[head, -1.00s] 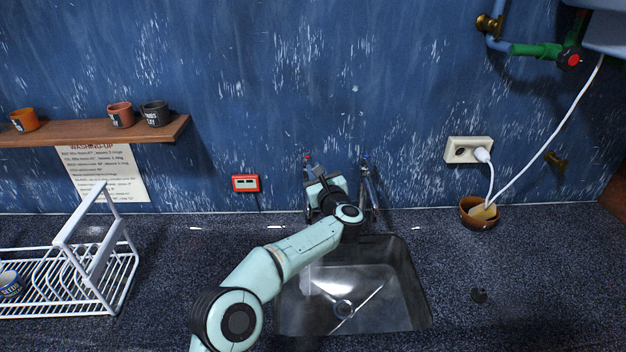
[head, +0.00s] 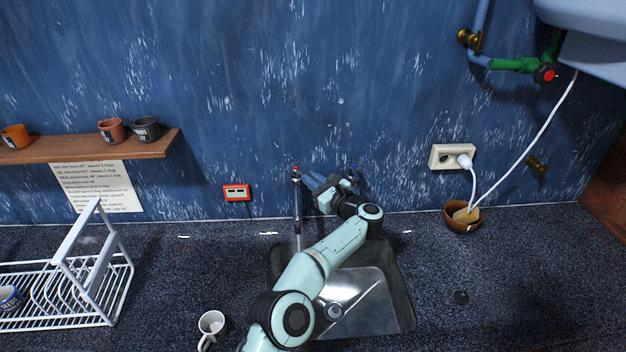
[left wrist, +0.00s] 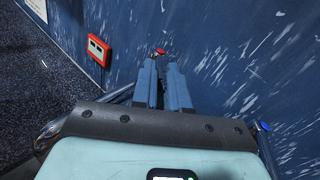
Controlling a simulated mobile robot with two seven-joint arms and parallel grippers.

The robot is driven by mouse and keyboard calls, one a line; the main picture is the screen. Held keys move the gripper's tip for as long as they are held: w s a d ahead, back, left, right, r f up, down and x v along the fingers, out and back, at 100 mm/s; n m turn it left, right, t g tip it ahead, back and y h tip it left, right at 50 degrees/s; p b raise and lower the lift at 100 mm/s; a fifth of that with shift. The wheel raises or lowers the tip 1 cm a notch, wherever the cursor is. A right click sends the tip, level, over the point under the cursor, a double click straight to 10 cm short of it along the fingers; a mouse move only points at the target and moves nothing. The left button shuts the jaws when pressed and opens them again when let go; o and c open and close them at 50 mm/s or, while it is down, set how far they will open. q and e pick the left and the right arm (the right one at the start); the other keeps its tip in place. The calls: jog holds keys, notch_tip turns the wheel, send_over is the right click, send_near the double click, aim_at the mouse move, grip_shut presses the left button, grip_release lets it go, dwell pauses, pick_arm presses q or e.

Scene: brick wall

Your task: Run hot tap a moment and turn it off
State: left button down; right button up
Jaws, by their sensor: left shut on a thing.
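The hot tap (head: 297,200) is a slim upright metal tap with a red top, at the back left of the sink (head: 400,300). My left gripper (head: 307,175) reaches it from the right, fingers pointing left at its top. In the left wrist view the red top (left wrist: 160,51) shows at the fingertips (left wrist: 161,63), which are shut on the tap's head. The cold tap, with a blue top (head: 354,168), stands to the right, mostly behind my gripper; its blue top also shows in the left wrist view (left wrist: 263,126). My right gripper is not in view.
A white dish rack (head: 95,285) stands at left. A white mug (head: 211,322) is on the counter left of my forearm. A brown bowl (head: 463,216) and a socket (head: 452,156) with a white cable are at right. A red box (head: 236,192) is on the wall.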

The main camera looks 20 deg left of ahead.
pick_arm(q)
jog(key=shift+r, duration=0.1)
jog(key=c, duration=1.1)
grip_release()
jog(key=shift+c, duration=0.2)
jog(key=shift+s+d+f, duration=0.15)
jog(key=shift+d+f, duration=0.05)
jog(key=shift+d, duration=0.1)
jog(key=b+v, duration=0.5)
jog(key=v, duration=0.7)
jog(key=shift+s+d+r, duration=0.2)
jog(key=shift+d, duration=0.1)
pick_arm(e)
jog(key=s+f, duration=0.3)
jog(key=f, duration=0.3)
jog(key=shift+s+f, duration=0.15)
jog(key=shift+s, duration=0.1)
